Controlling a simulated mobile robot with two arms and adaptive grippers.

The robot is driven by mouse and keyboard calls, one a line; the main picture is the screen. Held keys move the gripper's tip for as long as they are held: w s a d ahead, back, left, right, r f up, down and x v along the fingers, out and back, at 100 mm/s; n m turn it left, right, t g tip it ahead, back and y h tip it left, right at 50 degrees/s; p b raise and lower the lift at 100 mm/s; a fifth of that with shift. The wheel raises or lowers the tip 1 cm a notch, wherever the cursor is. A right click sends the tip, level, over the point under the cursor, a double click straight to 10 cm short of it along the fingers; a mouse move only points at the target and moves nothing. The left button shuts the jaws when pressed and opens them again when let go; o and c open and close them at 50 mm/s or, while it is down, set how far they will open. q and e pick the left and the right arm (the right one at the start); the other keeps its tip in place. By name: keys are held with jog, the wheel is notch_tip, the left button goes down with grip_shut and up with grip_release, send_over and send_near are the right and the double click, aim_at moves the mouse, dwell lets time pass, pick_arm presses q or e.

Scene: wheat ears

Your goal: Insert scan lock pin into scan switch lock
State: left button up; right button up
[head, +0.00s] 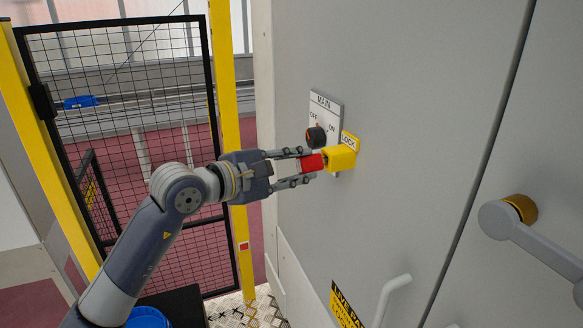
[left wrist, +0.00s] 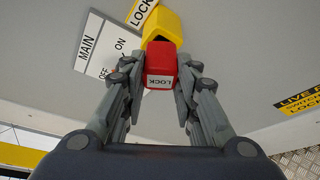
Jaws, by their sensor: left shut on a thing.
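The scan lock pin, with a red block as its handle (head: 311,163), is held between the fingers of my left gripper (head: 308,166). In the left wrist view the red block (left wrist: 161,62) shows a white LOCK label facing me, between the fingertips (left wrist: 161,82). The scan switch lock is a yellow block (head: 341,158) on the grey cabinet face, also in the left wrist view (left wrist: 166,24). The red block is right in front of it; a dark opening shows beside the red block. I cannot tell whether the pin is inside it. My right gripper is not in view.
A MAIN switch plate (head: 325,103) with a black knob (head: 316,136) sits just above and left of the lock. A grey door handle (head: 520,232) is at the right and a pale bar handle (head: 392,292) below. A mesh gate (head: 130,130) stands behind my left arm.

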pick_arm(q)
jog(key=shift+w+d, duration=0.2)
jog(key=shift+d, duration=0.4)
jog(key=o, duration=1.2)
jog(key=shift+s+a, duration=0.1)
jog(key=shift+a, duration=0.05)
